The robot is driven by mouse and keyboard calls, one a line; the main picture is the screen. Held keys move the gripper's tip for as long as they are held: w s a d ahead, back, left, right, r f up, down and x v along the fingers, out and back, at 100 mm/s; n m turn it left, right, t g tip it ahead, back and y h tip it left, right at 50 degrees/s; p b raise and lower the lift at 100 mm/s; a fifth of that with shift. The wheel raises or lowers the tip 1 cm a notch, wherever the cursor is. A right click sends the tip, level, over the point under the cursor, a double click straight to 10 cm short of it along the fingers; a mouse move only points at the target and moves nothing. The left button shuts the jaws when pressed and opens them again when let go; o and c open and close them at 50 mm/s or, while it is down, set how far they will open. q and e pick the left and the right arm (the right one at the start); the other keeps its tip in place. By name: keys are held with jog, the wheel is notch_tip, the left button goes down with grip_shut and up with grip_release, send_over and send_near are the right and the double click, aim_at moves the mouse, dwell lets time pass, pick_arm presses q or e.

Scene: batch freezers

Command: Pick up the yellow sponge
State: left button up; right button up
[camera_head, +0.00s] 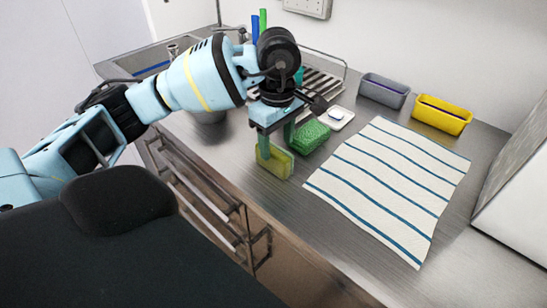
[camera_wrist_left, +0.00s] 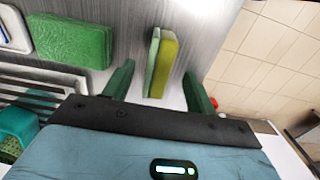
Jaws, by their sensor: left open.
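The yellow sponge (camera_head: 277,162), yellow with a green layer, stands on edge on the steel counter near its front edge. My left gripper (camera_head: 276,143) is over it, pointing down. In the left wrist view the sponge (camera_wrist_left: 163,62) lies between the two green fingers of the open left gripper (camera_wrist_left: 160,85), with gaps on both sides. In the head view one finger partly covers the sponge. My right gripper is in neither view.
A green sponge (camera_head: 311,136) lies just right of the gripper, by a small white dish (camera_head: 338,118). A striped towel (camera_head: 385,180) covers the counter to the right. Grey (camera_head: 384,91) and yellow (camera_head: 441,115) bins stand behind. A dish rack (camera_head: 325,83) is behind the gripper.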

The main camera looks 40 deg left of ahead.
aim_at(278, 151)
pick_arm(q)
notch_tip(278, 151, down, 4)
jog(key=shift+d+f, duration=0.1)
jog(key=c, duration=1)
jog(key=shift+c, duration=0.2)
